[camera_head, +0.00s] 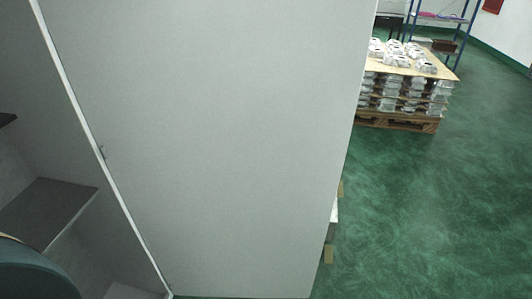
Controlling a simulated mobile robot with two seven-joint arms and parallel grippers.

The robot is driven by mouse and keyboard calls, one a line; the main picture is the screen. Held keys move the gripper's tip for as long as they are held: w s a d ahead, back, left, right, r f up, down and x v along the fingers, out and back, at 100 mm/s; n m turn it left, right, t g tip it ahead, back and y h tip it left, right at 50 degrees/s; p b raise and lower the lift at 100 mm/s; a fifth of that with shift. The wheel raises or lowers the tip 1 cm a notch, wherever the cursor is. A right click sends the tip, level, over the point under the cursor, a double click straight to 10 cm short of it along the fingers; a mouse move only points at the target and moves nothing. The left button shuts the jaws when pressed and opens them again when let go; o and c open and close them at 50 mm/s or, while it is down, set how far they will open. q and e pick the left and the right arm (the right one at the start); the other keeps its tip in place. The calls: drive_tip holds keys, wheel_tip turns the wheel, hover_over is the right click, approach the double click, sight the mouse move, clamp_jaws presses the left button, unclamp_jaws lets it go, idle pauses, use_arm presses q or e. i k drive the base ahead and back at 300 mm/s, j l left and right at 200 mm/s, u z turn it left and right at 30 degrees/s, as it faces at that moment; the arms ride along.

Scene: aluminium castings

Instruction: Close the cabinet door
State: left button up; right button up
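The cabinet door (225,140) is a large plain light-grey panel that fills the middle of the head view. It stands open, and the cabinet interior (50,120) shows to its left, with a dark grey shelf (45,210). A pale upright edge (82,115) runs slantwise between the interior and the panel, with a small metal fitting (103,152) beside it. The door's top is cut off by the frame. Neither of my grippers is in view, so no contact with the door shows.
A rounded dark teal shape at the lower left is unclear. A wooden pallet (400,123) stacked with castings (407,85) stands at the back right. Behind it is a blue-framed rack (467,28). The green floor (440,210) on the right is clear. Something pale is partly hidden behind the door's right edge.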

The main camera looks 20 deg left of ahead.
sight(224, 127)
drive_tip(key=i+l+z, duration=0.25)
drive_tip(key=l+z, duration=0.2)
drive_tip(key=i+l+z, duration=0.4)
drive_tip(key=i+l+u, duration=0.1)
drive_tip(key=i+l, duration=0.25)
drive_tip(key=i, duration=0.25)
drive_tip(key=i+l+u, duration=0.1)
drive_tip(key=i+l, duration=0.35)
drive_tip(key=i+u, duration=0.7)
drive_tip(key=u, duration=0.25)
drive_tip(key=i+l+u, duration=0.3)
drive_tip(key=u, duration=0.15)
drive_tip(key=i+l+u, duration=0.1)
drive_tip(key=u, duration=0.35)
drive_tip(key=i+l+u, duration=0.2)
drive_tip(key=u, duration=0.25)
drive_tip(key=i+l+u, duration=0.15)
drive_tip(key=u, duration=0.3)
drive_tip(key=l+u, duration=0.25)
drive_tip(key=u, duration=0.2)
drive_tip(key=i+l+u, duration=0.1)
drive_tip(key=l+u, duration=0.2)
drive_tip(key=u, duration=0.15)
drive_tip(key=l+u, duration=0.25)
drive_tip(key=u, duration=0.2)
drive_tip(key=l+u, duration=0.8)
drive_tip(key=k+z, duration=0.25)
drive_tip(key=i+l, duration=0.1)
drive_tip(key=l+z, duration=0.05)
drive_tip(key=l, duration=0.05)
